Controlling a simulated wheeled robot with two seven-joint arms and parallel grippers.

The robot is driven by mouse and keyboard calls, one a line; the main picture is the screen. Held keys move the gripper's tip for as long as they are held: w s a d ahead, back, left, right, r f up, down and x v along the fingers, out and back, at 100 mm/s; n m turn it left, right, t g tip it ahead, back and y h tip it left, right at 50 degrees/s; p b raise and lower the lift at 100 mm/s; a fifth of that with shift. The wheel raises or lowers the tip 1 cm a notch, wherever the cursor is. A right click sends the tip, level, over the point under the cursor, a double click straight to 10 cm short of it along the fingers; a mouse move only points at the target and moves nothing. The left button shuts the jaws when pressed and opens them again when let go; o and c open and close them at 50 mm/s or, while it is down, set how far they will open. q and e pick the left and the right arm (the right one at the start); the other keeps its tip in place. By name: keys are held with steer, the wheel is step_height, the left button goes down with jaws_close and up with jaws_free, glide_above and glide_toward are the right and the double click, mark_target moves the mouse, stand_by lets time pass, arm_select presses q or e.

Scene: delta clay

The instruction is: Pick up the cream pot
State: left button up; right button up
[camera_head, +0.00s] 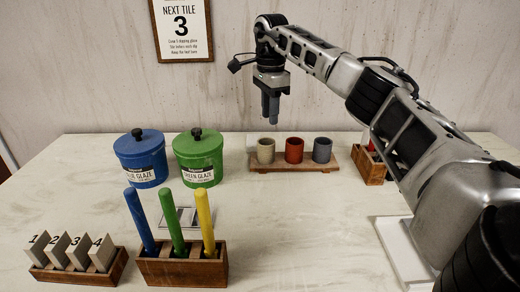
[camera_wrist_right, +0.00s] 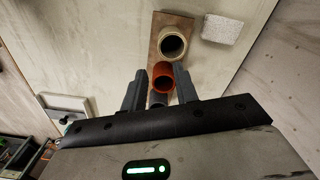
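The cream pot (camera_head: 265,151) stands upright at the left end of a wooden board (camera_head: 290,167), beside a red pot (camera_head: 294,150) and a grey pot (camera_head: 322,151). In the right wrist view the cream pot (camera_wrist_right: 173,44) has its open mouth facing the camera, beyond the fingertips. My right gripper (camera_head: 270,117) is above the board, close over the cream pot in the head view, with a gap to it. In the right wrist view its fingers (camera_wrist_right: 159,78) are apart and empty, with the red pot (camera_wrist_right: 163,76) showing between them. My left gripper is not in view.
A blue glaze jar (camera_head: 140,160) and a green glaze jar (camera_head: 198,158) stand left of the board. Numbered tiles (camera_head: 72,252) and a wooden holder (camera_head: 183,268) with coloured sticks are in front. A pale block (camera_wrist_right: 222,29) lies near the cream pot.

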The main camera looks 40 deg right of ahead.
mark_target(269, 162)
step_height(269, 162, down, 12)
steer(key=shift+f+p, duration=0.15)
steer(key=shift+p, duration=0.15)
jaws_close()
